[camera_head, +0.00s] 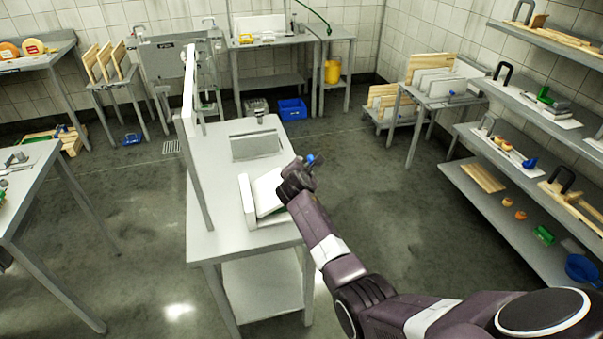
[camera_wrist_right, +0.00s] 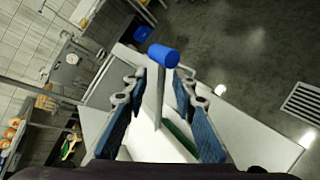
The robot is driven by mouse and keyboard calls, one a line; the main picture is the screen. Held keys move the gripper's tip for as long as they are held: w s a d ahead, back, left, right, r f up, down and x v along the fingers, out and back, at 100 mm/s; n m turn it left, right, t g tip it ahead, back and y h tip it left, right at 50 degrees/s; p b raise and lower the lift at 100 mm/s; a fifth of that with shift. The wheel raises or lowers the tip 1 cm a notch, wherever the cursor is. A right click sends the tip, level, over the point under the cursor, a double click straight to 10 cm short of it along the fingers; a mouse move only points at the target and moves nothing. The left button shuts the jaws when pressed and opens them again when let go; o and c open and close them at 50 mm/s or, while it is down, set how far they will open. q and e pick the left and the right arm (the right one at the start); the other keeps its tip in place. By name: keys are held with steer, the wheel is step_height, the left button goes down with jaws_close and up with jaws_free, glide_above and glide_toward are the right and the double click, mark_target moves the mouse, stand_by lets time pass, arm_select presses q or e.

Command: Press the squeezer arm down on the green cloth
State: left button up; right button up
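The squeezer stands on the grey metal table in the middle of the head view; its white plate (camera_head: 267,191) is tilted up over a pale base (camera_head: 247,203). Its arm ends in a blue handle (camera_head: 312,159), also seen in the right wrist view (camera_wrist_right: 163,55). A strip of green cloth (camera_wrist_right: 182,138) shows beside the white plate in the wrist view, mostly hidden. My right gripper (camera_head: 302,176) is at the handle end. In the wrist view its blue-padded fingers (camera_wrist_right: 158,85) are apart, with the metal rod between them. My left gripper is not in view.
The grey table (camera_head: 216,215) has free room in front and behind the squeezer. A metal stand (camera_head: 257,144) sits farther back on it. A tall white-edged frame (camera_head: 190,90) rises at its left edge. Shelves (camera_head: 500,205) line the right side.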

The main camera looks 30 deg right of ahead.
steer(key=v, duration=1)
steer(key=shift+s, duration=0.15)
steer(key=s+a+f+m+g+y, duration=0.25)
steer(key=s+f+m, duration=0.3)
steer(key=s, duration=0.45)
steer(key=s+a+f+m+g+y, duration=0.1)
steer(key=s+a+f+m, duration=0.4)
steer(key=s, duration=0.5)
steer(key=s+a+f+m+g+y, duration=0.15)
steer(key=s+a+m, duration=0.25)
steer(key=s, duration=0.7)
steer(key=s+a+m+g+y, duration=0.2)
steer(key=s+a+m, duration=0.2)
steer(key=s, duration=0.6)
step_height(320, 180, down, 28)
steer(key=s+g+b, duration=0.1)
steer(key=b, duration=0.1)
steer(key=s+d+f+n+g+b, duration=0.1)
steer(key=s+d+f+b, duration=0.1)
steer(key=s+f, duration=1.5)
steer(key=shift+s+d+f, duration=0.3)
steer(key=shift+d+f, duration=0.4)
steer(key=shift+d, duration=0.05)
